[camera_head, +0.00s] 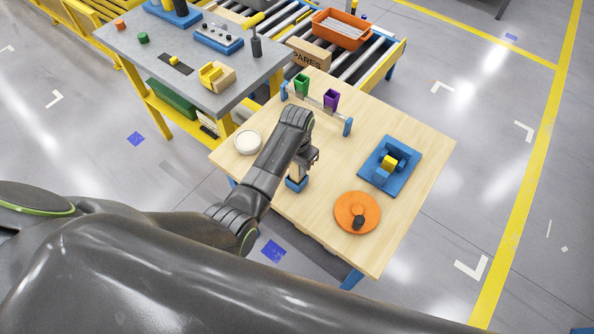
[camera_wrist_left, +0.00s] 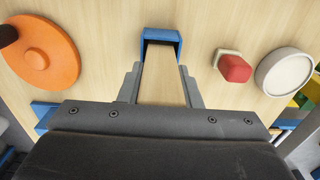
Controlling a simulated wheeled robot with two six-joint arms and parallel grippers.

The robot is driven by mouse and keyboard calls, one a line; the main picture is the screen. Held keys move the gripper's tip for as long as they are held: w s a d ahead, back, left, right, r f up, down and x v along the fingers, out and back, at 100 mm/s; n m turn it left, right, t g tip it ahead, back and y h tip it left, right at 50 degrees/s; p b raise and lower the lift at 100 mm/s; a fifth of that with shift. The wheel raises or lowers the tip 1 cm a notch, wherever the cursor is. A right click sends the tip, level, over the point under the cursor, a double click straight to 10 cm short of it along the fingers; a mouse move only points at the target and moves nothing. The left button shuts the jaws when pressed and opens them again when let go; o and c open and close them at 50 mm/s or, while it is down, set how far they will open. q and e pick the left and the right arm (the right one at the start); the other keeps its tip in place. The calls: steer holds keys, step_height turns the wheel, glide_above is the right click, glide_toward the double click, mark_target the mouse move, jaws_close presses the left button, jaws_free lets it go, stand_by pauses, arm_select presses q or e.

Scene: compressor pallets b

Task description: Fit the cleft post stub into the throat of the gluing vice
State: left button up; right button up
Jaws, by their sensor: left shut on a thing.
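My left gripper (camera_head: 302,160) is above the near-left part of the wooden table, pointing down. My right gripper is not in view.
The wooden table (camera_head: 330,215) also bears an orange disc (camera_head: 350,200) with a dark knob, a white round dish (camera_head: 248,142) and a rack with green and purple cups (camera_head: 331,100). A red-topped piece (camera_wrist_left: 234,68) shows beside the dish. A grey bench (camera_head: 205,85) stands behind left.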

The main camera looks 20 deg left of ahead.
arm_select(q)
steer(key=shift+r+p, duration=0.55)
steer(key=shift+r, duration=2.45)
